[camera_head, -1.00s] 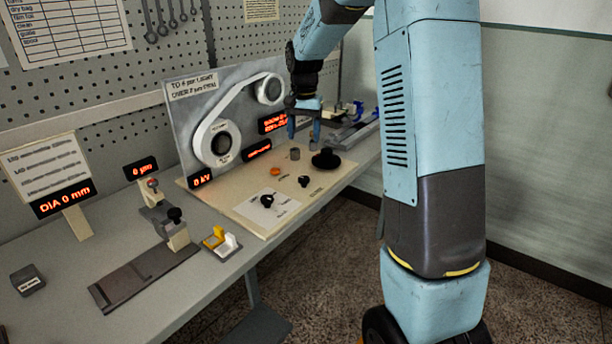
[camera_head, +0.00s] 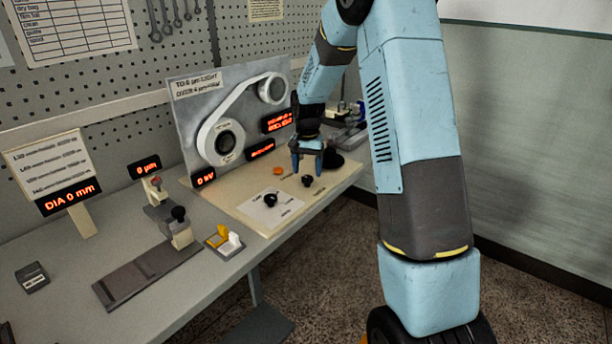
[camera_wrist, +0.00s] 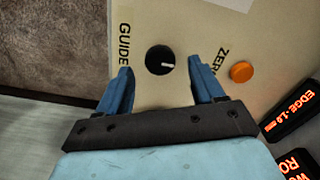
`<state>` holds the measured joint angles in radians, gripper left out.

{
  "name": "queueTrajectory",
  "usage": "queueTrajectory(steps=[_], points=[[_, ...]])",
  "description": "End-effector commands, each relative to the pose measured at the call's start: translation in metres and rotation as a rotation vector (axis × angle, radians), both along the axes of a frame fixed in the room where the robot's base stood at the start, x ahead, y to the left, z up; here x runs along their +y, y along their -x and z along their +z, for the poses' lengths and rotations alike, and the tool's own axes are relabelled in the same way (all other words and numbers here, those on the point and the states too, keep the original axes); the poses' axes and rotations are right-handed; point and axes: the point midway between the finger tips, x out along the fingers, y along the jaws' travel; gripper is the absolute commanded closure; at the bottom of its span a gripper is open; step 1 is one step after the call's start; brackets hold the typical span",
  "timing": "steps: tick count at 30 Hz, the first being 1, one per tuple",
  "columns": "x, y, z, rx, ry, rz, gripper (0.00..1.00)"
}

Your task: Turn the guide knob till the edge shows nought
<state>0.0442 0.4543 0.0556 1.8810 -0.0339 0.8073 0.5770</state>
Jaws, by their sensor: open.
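In the head view the knob (camera_head: 307,181) stands on the cream board. My gripper (camera_wrist: 160,70) is open, with its two blue fingers apart and the knob showing between and beyond their tips. In the head view my gripper (camera_head: 307,170) points down just above the knob; I cannot tell whether it touches. The edge display (camera_wrist: 292,107) glows red and seems to read -1.0. It shows small in the head view (camera_head: 261,148).
An orange button (camera_wrist: 241,72) by the ZERO label lies close to one finger. Another black knob (camera_head: 270,199) sits on a white plate. The upright panel (camera_head: 190,100) with the tape and reels rises behind.

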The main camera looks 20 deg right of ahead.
Motion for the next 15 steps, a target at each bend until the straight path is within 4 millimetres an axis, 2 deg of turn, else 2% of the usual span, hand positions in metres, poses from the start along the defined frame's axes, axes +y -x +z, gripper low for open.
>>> queueTrajectory(steps=[6,15], points=[[0.000,0.000,-0.023,0.001,-0.001,0.000,0.33],[0.000,0.000,-0.029,0.000,0.000,0.000,0.33]])
